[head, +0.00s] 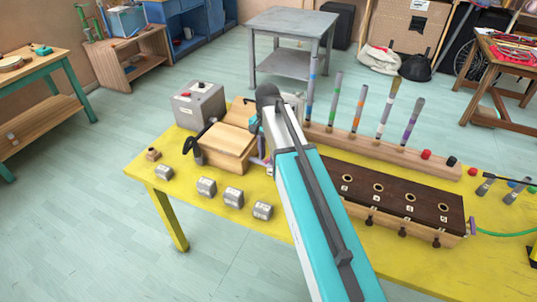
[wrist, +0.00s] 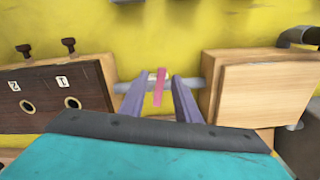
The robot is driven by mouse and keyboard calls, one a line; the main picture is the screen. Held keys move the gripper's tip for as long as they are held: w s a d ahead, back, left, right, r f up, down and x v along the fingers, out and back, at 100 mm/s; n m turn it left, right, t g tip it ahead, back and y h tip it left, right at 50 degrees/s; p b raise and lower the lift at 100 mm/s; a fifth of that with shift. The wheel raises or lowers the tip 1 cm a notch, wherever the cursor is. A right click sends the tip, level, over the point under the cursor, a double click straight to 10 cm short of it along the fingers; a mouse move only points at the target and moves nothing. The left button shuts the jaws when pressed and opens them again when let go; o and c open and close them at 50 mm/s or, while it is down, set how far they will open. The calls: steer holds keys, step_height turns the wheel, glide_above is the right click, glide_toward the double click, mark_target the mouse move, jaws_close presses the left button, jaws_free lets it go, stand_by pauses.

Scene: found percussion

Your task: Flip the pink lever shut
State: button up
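The pink lever (wrist: 160,86) is on a grey horizontal pipe (wrist: 125,87) between two wooden boxes in the wrist view. It looks crosswise to the pipe, with one end toward me; I cannot tell its exact tilt. My gripper (wrist: 159,95) is open, with one purple finger on each side of the lever and a visible gap on both sides. In the head view my arm hides the lever, and only a bit of a purple finger shows beside the light wooden box.
The light wooden box (head: 222,146) and the dark-topped box with holes (head: 391,193) flank the pipe on the yellow table (head: 225,222). Several small grey blocks stand near the front edge. A rack of upright sticks (head: 375,147) stands behind.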

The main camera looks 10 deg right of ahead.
jaws_close()
steer(key=shift+s+d+n, duration=0.2)
steer(key=shift+d+n, duration=0.05)
steer(key=shift+n, duration=0.45)
steer(key=shift+s+d+n, duration=0.15)
steer(key=shift+d+n, duration=0.05)
steer(key=shift+n, duration=0.5)
jaws_free()
steer(key=shift+r+p, duration=0.1)
steer(key=shift+p, duration=0.25)
